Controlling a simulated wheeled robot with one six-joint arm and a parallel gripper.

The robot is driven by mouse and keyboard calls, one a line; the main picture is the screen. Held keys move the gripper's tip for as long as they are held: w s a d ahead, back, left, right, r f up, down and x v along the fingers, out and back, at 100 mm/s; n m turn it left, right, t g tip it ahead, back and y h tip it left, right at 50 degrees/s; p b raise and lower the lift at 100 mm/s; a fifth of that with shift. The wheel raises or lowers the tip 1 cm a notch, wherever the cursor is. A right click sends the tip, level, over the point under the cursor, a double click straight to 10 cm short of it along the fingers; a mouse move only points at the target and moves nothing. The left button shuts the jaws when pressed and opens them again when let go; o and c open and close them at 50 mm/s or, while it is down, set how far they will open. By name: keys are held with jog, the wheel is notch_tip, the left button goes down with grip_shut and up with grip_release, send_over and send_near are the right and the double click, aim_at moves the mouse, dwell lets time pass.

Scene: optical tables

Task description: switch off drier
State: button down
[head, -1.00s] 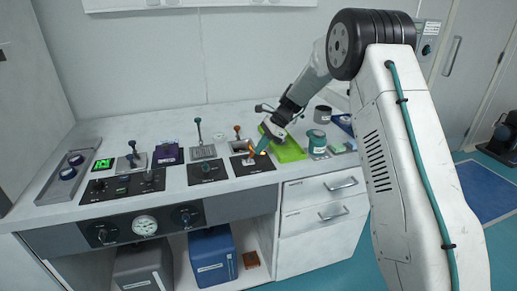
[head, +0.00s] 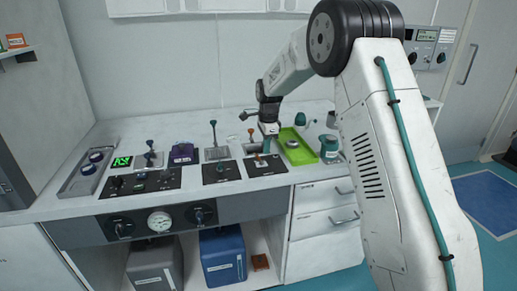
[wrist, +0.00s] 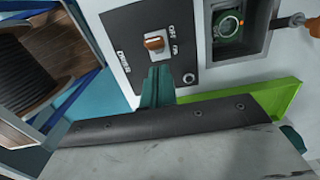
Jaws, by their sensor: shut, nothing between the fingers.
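A black switch panel (head: 279,168) lies at the front edge of the bench, right of the other panels. In the wrist view the panel (wrist: 128,20) carries a small switch (wrist: 154,43) with an orange-brown lever on a white base, with OFF and ON printed beside it. My gripper (head: 267,150) points down just behind the switch in the head view. In the wrist view its teal fingers (wrist: 157,78) are together and empty, close beside the switch. I cannot tell whether they touch it.
A recessed box with a green-ringed round part (wrist: 228,22) and an orange-knobbed lever (wrist: 298,20) are near the panel. A green tray (head: 298,152) and a teal container (head: 330,148) stand right. Drawers (head: 322,230) lie below.

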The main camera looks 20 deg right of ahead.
jog(key=shift+a+r, duration=0.25)
jog(key=shift+r, duration=0.55)
notch_tip(320, 180, up, 12)
jog(key=shift+d+f, duration=0.15)
jog(key=shift+d, duration=0.2)
dwell(0.5)
